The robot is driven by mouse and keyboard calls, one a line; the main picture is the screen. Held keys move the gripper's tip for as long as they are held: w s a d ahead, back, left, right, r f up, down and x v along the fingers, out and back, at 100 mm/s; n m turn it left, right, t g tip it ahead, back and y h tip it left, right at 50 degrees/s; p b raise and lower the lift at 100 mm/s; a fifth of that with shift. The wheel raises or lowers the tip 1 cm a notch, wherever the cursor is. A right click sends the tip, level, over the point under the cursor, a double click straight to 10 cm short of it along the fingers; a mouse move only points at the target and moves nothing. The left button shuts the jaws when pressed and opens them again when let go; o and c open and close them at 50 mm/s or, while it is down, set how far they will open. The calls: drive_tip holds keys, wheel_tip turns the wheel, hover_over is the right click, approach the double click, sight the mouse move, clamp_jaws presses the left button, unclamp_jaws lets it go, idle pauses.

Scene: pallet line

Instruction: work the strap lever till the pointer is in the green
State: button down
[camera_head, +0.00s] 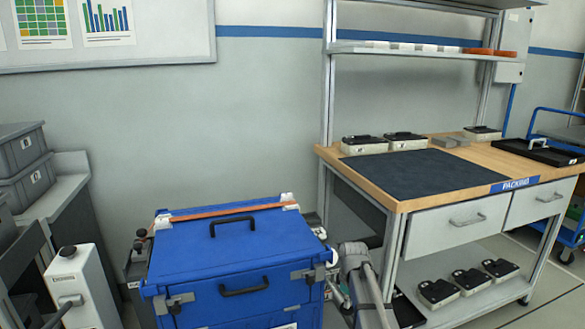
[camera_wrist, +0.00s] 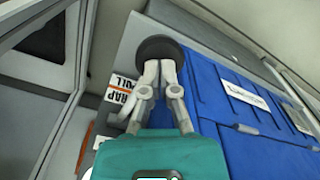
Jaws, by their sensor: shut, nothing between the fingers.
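A blue case (camera_head: 235,250) with black handles stands low in front, an orange strap (camera_head: 215,210) across the back of its lid. In the wrist view the blue case (camera_wrist: 225,95) fills the right side. A black round knob (camera_wrist: 158,47) lies right at the tips of my gripper (camera_wrist: 160,66), whose fingers are together with nothing between them. The fingertips overlap the knob's near edge; I cannot tell if they touch it. A label reading "STRAP PULL" (camera_wrist: 120,90) is left of the fingers. No pointer or green zone can be made out.
A packing bench (camera_head: 400,200) with a dark mat and drawers stands to the right of the case. Grey bins (camera_head: 22,165) and a white box with a black knob (camera_head: 75,290) are at the left. A blue trolley (camera_head: 565,235) is at the far right.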

sight(347, 313)
drive_tip(key=shift+f, duration=0.1)
drive_tip(key=shift+s+f+b, duration=0.15)
drive_tip(key=shift+f+b, duration=0.55)
drive_tip(key=shift+b, duration=0.05)
drive_tip(key=shift+f+b, duration=0.75)
drive_tip(key=shift+b, duration=0.05)
drive_tip(key=shift+f+b, duration=0.75)
drive_tip(key=shift+f, duration=0.2)
drive_tip(key=r+p, duration=0.6)
drive_tip(key=w+r+p, duration=0.1)
drive_tip(key=r+p, duration=0.2)
drive_tip(key=shift+a+r, duration=0.15)
drive_tip(key=shift+r, duration=0.1)
